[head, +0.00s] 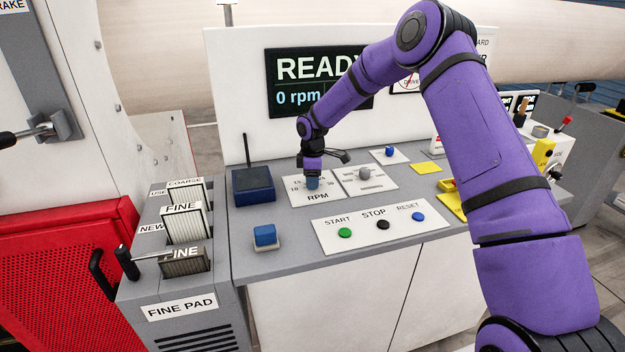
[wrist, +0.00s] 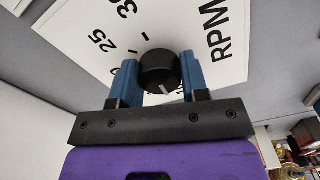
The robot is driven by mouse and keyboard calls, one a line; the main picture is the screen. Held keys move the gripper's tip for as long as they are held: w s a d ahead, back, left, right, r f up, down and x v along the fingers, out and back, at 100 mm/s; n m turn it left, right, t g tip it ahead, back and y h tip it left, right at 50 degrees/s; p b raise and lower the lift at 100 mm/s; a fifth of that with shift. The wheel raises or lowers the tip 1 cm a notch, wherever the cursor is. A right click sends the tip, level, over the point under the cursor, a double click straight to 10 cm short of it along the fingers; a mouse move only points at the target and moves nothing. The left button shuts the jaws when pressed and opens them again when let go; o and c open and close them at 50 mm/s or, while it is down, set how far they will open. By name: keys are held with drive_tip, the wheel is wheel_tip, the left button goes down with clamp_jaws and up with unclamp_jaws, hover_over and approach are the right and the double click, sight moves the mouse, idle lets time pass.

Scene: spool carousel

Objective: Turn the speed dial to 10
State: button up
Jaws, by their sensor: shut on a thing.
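The speed dial (wrist: 159,70) is a black round knob on a white plate (wrist: 188,22) marked RPM, with numbers such as 25 and 30 around it. A short white pointer mark shows on the knob's near edge in the wrist view; the number it faces is hidden by my gripper. My gripper (wrist: 160,78) has its blue fingers on both sides of the knob and is shut on it. In the head view my gripper (head: 312,182) points down onto the RPM plate (head: 296,200) and hides the knob. The display (head: 318,82) reads READY and 0 rpm.
A second plate with a grey knob (head: 364,173) is just right. START (head: 345,233), STOP (head: 383,225) and RESET (head: 417,216) buttons lie in front. A dark blue radio-like box (head: 253,186) with an antenna stands left, and a blue block (head: 265,235) sits nearer.

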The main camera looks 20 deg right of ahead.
drive_tip(key=shift+n, duration=0.5)
drive_tip(key=o, duration=0.9)
drive_tip(key=shift+r, duration=0.15)
wheel_tip(320, 180, up, 11)
drive_tip(key=shift+f, duration=0.2)
drive_tip(key=shift+r, duration=0.1)
